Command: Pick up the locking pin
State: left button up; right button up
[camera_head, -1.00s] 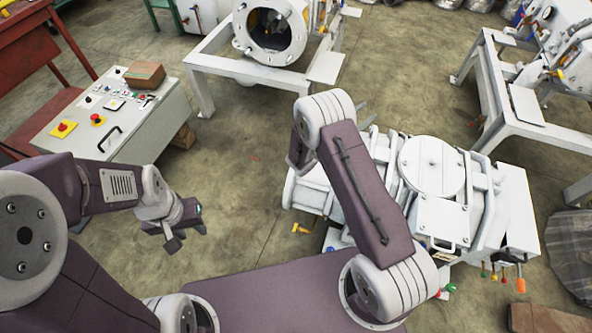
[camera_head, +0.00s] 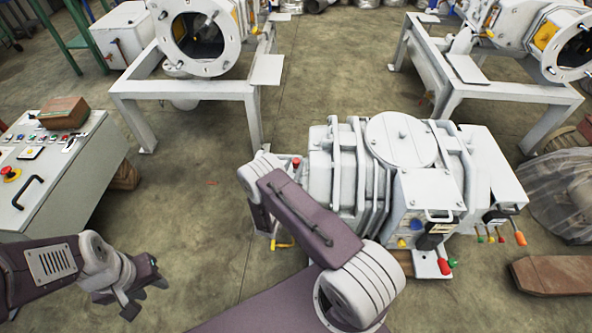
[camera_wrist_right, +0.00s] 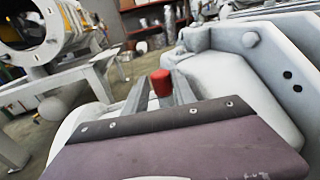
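A short red-topped pin (camera_wrist_right: 161,83), which I take to be the locking pin, stands between the two grey fingers of my right gripper (camera_wrist_right: 163,90) in the right wrist view. The fingers are apart, one on each side of it; contact with it cannot be made out. In the head view a small red top (camera_head: 296,162) shows at the left end of the white vacuum machine (camera_head: 402,140), just beyond my right arm. My right gripper is mostly hidden behind its own arm there. My left gripper (camera_head: 146,297) is open and empty over the floor at lower left.
A control box (camera_head: 98,165) with buttons stands at left. White frames (camera_head: 190,88) carrying flanged machines stand behind. Yellow, red and green handles stick out low on the vacuum machine. A brown block (camera_head: 552,275) lies at lower right. Open floor lies between the control box and the machine.

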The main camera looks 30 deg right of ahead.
aim_at(297, 159)
jog(key=b+x, duration=0.2)
jog(key=x, duration=0.3)
jog(key=shift+s+f+b, duration=0.1)
jog(key=shift+f+b, duration=0.05)
jog(key=shift+b, duration=0.15)
jog(key=shift+d, duration=0.1)
grip_shut()
jog(key=shift+r, duration=0.25)
